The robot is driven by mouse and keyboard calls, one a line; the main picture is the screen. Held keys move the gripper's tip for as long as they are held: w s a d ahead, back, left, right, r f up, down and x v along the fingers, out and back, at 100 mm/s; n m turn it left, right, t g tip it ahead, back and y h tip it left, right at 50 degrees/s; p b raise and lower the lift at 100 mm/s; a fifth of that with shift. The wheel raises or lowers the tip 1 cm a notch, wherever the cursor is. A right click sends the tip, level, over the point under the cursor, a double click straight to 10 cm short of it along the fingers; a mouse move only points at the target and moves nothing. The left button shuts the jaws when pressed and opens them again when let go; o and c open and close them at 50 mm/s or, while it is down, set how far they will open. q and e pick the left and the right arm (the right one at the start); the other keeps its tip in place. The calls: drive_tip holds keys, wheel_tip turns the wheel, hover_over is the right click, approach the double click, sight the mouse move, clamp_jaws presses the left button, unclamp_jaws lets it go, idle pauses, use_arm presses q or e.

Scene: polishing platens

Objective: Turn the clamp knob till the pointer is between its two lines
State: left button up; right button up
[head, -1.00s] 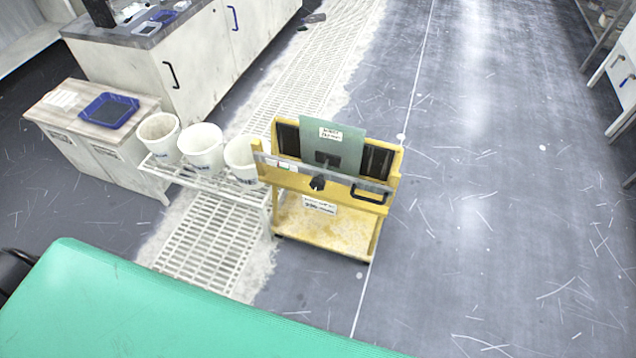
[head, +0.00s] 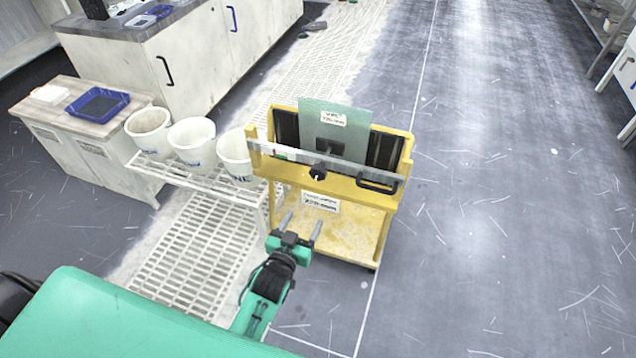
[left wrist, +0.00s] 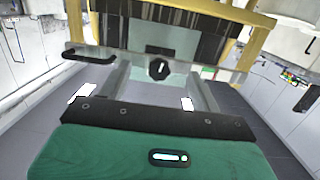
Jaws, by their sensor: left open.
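The black clamp knob (head: 318,172) sits on the front rail of a yellow cart (head: 340,184), below an upright green-grey plate (head: 335,130). A small red, white and green gauge (head: 281,154) is on the rail left of the knob; its pointer and lines are too small to read. My left gripper (head: 301,221) is open and empty, in front of the cart and below the knob. In the left wrist view the knob (left wrist: 158,68) shows ahead, between the gripper's two fingers and apart from them. My right gripper is out of view.
A black handle (head: 378,186) is on the rail right of the knob. Three white buckets (head: 192,142) stand on a white rack left of the cart. A blue tray (head: 98,104) lies on a cabinet further left. The floor right of the cart is clear.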

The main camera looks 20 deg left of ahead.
sight(317, 176)
use_arm(q)
drive_tip(key=shift+t, duration=0.6)
drive_tip(key=w+r, duration=0.1)
drive_tip(key=w, duration=0.3)
drive_tip(key=w+r, duration=0.1)
drive_tip(key=w, duration=0.3)
drive_tip(key=w+r+b, duration=0.1)
drive_tip(key=w+r, duration=0.1)
drive_tip(key=w, duration=0.3)
drive_tip(key=shift+r, duration=0.1)
drive_tip(key=shift+w, duration=0.65)
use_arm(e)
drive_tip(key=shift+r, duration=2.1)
use_arm(q)
drive_tip(key=shift+c, duration=0.2)
